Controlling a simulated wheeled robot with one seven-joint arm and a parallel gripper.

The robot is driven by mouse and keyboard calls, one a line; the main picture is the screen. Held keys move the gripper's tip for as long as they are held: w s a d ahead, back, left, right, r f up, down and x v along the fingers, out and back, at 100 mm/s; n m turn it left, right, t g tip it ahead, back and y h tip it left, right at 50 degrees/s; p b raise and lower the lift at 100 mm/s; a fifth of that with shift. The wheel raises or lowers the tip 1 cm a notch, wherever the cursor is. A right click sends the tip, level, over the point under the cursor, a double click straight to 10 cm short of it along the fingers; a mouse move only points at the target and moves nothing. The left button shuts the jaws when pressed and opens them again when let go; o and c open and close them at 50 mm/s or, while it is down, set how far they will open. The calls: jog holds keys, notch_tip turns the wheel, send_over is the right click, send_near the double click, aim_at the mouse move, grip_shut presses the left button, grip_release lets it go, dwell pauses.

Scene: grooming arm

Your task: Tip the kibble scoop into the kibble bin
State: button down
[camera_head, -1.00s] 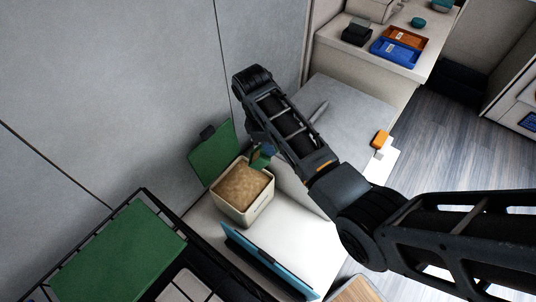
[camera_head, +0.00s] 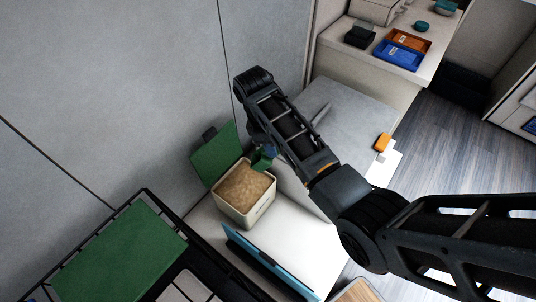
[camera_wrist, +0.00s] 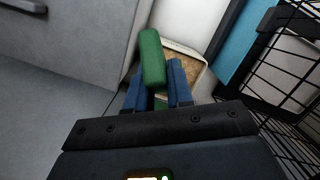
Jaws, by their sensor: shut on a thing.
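The cream kibble bin (camera_head: 246,208) stands on the white surface with its green lid (camera_head: 216,157) open against the wall side. Brown kibble fills much of it. My gripper (camera_wrist: 157,70) is shut on the green kibble scoop (camera_wrist: 152,58), which shows between the blue fingers in the wrist view. In the head view, the green scoop (camera_head: 263,160) is above the bin's far edge, beside the lid. The arm hides part of it, and I cannot tell whether it holds kibble. The bin (camera_wrist: 204,75) also shows behind the scoop in the wrist view.
A blue upright panel (camera_head: 268,262) stands close in front of the bin. A black wire frame with a green top (camera_head: 120,250) is at lower left. An orange block (camera_head: 383,142) lies at the grey surface's edge. Blue (camera_head: 398,56) and orange trays sit farther back.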

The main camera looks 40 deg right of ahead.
dwell(0.7)
jog(key=s+d+f+t+y, duration=0.2)
jog(key=shift+f+t+y, duration=0.3)
jog(key=shift+f+y, duration=0.05)
jog(key=shift+y, duration=0.05)
jog(key=shift+d+f+y, duration=0.1)
jog(key=shift+f+y, duration=0.1)
jog(key=shift+y, duration=0.1)
jog(key=f+t+y+b, duration=0.1)
jog(key=d+f+t+y+b, duration=0.1)
jog(key=b, duration=0.1)
jog(key=s+f+t+y+b, duration=0.1)
jog(key=f+b, duration=0.1)
jog(key=shift+d+t, duration=0.15)
jog(key=shift+t, duration=0.15)
jog(key=shift+s+f, duration=0.1)
